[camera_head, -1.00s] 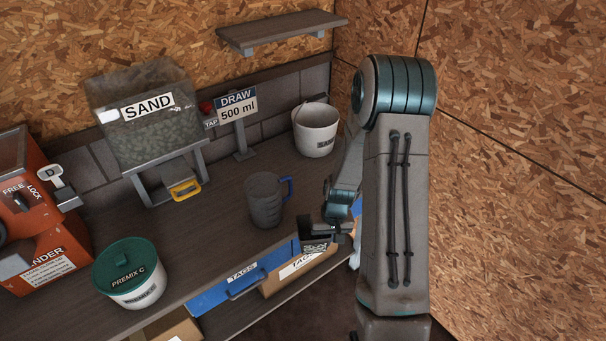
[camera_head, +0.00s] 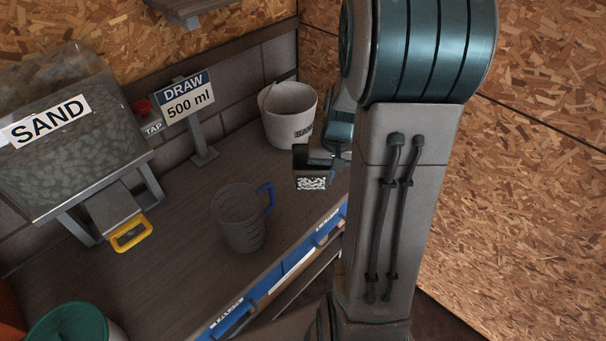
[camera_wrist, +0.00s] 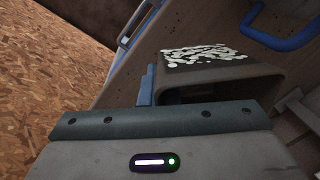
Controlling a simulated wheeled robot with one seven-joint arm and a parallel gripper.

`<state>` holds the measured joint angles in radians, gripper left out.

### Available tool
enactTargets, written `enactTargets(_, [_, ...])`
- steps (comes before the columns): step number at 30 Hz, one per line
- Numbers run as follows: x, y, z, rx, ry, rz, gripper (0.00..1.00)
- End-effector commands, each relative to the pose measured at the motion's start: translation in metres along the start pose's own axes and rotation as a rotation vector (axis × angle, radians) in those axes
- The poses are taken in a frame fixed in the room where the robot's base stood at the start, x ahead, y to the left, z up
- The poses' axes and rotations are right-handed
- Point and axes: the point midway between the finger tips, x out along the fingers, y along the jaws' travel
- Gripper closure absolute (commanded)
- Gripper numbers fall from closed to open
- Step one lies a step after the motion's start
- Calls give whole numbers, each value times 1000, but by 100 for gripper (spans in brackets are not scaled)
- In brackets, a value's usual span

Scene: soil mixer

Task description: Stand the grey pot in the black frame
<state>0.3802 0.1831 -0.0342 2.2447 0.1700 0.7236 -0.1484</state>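I cannot make out a grey pot or a black frame for certain in either view. My gripper (camera_head: 311,172) is above the bench, right of a grey jug with a blue handle (camera_head: 239,222) and in front of a white bucket (camera_head: 288,116). At its end is a dark boxy piece with a white-speckled face. In the wrist view the speckled piece (camera_wrist: 205,57) lies beyond the gripper body, with a dark hollow under it. I cannot tell whether it is part of my gripper or held, and the finger gap is unclear.
A sand hopper (camera_head: 62,125) with a yellow-handled slide stands left, beside a "DRAW 500 ml" sign (camera_head: 187,100). A green-lidded tub (camera_head: 68,325) is at lower left. Blue-fronted drawers (camera_head: 265,285) line the bench front. The bench between hopper and jug is clear.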

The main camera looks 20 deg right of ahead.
Motion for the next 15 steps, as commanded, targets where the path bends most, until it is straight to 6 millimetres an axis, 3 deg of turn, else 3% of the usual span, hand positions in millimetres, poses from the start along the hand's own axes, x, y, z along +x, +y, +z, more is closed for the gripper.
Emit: enactTargets(15, [54,-28,-78,0,0,0,100])
